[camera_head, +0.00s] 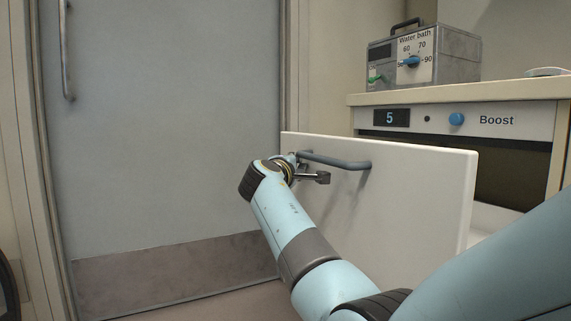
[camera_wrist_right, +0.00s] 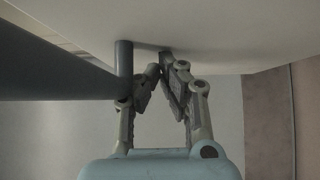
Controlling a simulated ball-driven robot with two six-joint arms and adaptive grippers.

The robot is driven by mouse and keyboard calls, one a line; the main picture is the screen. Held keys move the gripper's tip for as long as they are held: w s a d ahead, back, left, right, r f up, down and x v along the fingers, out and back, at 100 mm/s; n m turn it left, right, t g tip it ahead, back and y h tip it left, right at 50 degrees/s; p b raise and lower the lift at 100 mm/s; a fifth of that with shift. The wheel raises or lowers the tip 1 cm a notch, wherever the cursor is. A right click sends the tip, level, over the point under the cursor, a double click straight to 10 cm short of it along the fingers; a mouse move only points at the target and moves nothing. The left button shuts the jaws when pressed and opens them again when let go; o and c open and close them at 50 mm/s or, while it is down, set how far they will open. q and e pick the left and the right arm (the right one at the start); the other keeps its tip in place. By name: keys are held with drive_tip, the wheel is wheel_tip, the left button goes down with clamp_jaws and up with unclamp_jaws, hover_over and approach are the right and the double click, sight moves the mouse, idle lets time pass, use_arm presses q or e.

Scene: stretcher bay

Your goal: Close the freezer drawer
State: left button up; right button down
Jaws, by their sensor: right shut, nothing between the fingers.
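The freezer drawer's white front panel (camera_head: 420,190) stands out from the cabinet below the oven-like unit, so the drawer is open. A grey bar handle (camera_head: 345,163) runs across the upper part of its front. My right gripper (camera_head: 322,177) is at the front just below the handle, near its left end. In the right wrist view, my right gripper (camera_wrist_right: 160,70) has its fingertips together, close to the white panel (camera_wrist_right: 230,40). The handle (camera_wrist_right: 50,70) passes beside the left finger; I cannot tell whether they touch. My left gripper is not in view.
A unit marked Boost (camera_head: 497,120) sits behind the drawer, under a counter (camera_head: 500,90). A metal water bath (camera_head: 440,62) stands on the counter. A grey door (camera_head: 165,130) with a vertical handle is at the left. Some floor shows below the door.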

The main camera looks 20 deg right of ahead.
drive_tip(key=w+d, duration=0.2)
drive_tip(key=d, duration=2.7)
drive_tip(key=shift+w+r, duration=0.1)
drive_tip(key=shift+r, duration=0.05)
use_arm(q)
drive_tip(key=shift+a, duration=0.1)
